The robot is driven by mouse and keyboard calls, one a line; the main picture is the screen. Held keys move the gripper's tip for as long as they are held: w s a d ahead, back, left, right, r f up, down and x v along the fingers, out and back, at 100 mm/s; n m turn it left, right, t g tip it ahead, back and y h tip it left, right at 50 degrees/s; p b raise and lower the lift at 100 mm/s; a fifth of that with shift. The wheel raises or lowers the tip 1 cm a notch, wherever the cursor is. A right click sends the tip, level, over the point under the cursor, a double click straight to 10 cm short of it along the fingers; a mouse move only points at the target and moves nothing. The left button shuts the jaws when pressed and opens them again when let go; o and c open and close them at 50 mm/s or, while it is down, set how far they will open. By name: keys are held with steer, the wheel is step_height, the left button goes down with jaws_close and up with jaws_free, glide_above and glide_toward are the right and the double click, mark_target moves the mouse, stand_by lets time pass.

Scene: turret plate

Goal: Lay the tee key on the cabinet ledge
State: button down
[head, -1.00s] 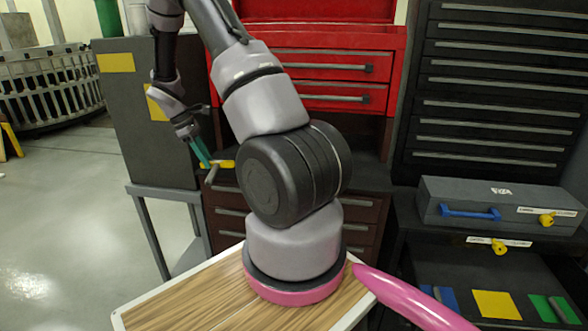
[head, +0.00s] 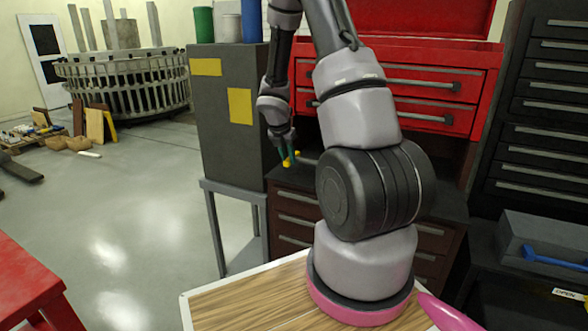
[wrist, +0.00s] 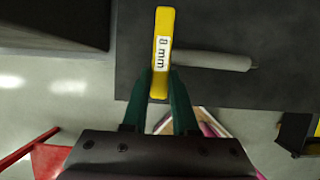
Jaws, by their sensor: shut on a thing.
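The tee key (wrist: 163,28) has a yellow bar handle marked "8 mm" and a grey shaft pointing right in the wrist view. My gripper (wrist: 160,76) is shut on the yellow handle, one green finger on each side. In the head view my gripper (head: 286,157) is small, with a bit of the yellow handle (head: 290,161) showing. The dark cabinet ledge (head: 303,178) lies above brown drawers. In the wrist view the key is over the dark ledge surface (wrist: 230,110), close to its left edge; I cannot tell whether it touches.
A dark grey cabinet (head: 222,120) with yellow labels stands left of the ledge. Red drawers (head: 430,95) rise behind it. My arm hides part of the ledge. A grey case (head: 545,240) is at right, and a red table (head: 25,285) is at lower left.

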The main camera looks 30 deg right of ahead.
steer(key=shift+f, duration=1.95)
steer(key=c, duration=0.7)
jaws_free()
steer(key=shift+f, duration=0.1)
